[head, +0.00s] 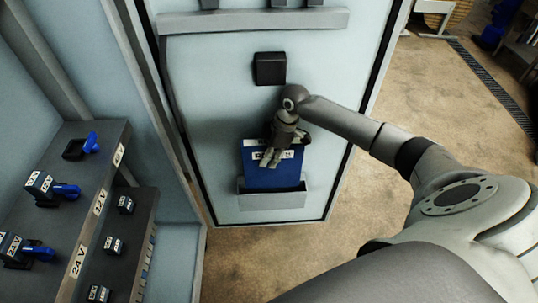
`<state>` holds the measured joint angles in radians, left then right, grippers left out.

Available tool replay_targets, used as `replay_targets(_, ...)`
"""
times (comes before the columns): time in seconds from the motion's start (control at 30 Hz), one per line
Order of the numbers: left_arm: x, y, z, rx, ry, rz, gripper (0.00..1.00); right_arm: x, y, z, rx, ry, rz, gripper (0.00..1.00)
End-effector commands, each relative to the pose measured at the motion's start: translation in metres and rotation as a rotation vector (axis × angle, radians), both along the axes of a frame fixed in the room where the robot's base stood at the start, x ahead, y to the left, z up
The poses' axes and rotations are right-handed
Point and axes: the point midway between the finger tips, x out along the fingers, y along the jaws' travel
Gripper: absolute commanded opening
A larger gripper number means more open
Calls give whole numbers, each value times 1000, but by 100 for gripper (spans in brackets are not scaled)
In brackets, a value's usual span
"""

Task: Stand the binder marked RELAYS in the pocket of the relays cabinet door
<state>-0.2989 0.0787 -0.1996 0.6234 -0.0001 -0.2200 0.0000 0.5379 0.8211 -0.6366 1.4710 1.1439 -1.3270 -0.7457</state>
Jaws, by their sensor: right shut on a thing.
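A blue binder (277,177) with a white label stands upright against the pale cabinet door (205,120). Its lower edge is at the grey pocket (272,200) low on the door, behind the pocket's front wall as far as I can see. My right gripper (271,160) is shut on the binder's upper part and covers much of the label, so the word on it cannot be read in full. My left gripper is not in view.
A black box (270,68) is on the door above the gripper. A shelf (275,20) crosses the door's top. At left, stepped racks (100,165) hold several blue-handled parts and voltage labels.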

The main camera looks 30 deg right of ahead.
Motion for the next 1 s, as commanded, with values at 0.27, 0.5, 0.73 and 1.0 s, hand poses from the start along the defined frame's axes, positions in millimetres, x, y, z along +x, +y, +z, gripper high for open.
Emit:
replay_targets(0.27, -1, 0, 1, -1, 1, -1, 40, 1, 0, 2, 1, -3, -1, 0)
replay_targets(0.5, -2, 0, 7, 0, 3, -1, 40, 1, 1, 2, 0, -2, -1, 0)
replay_targets(0.73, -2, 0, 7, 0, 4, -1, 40, 1, 1, 1, 0, -2, -1, 0)
replay_targets(1.0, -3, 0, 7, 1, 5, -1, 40, 1, 1, 1, 0, -2, -1, 0)
